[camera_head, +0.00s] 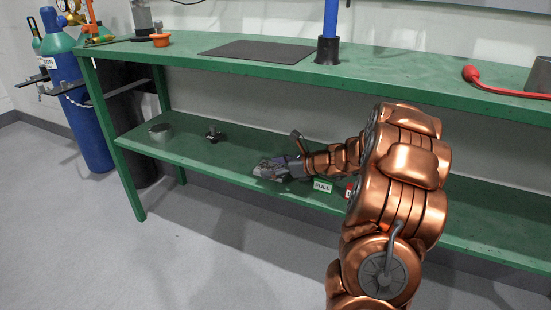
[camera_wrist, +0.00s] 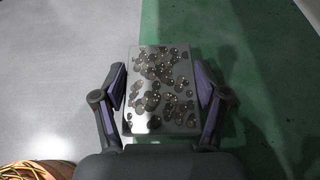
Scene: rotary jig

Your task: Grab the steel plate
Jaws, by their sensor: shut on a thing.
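The steel plate (camera_wrist: 160,92) is a grey, shiny rectangle covered with dark round spots. In the wrist view it lies between the two fingers of my gripper (camera_wrist: 162,95), which are shut on its left and right sides. In the head view my gripper (camera_head: 272,170) is at the lower green shelf, near its front edge, with the plate (camera_head: 265,172) small at its tip. Whether the plate touches the shelf cannot be told.
The lower shelf (camera_head: 190,148) holds a grey ring-like part (camera_head: 160,132) and a small dark fixture (camera_head: 214,134) left of my gripper. A "FULL" sign (camera_head: 322,186) is near my forearm. The upper tabletop (camera_head: 400,68) overhangs the shelf. Blue gas cylinders (camera_head: 75,95) stand left.

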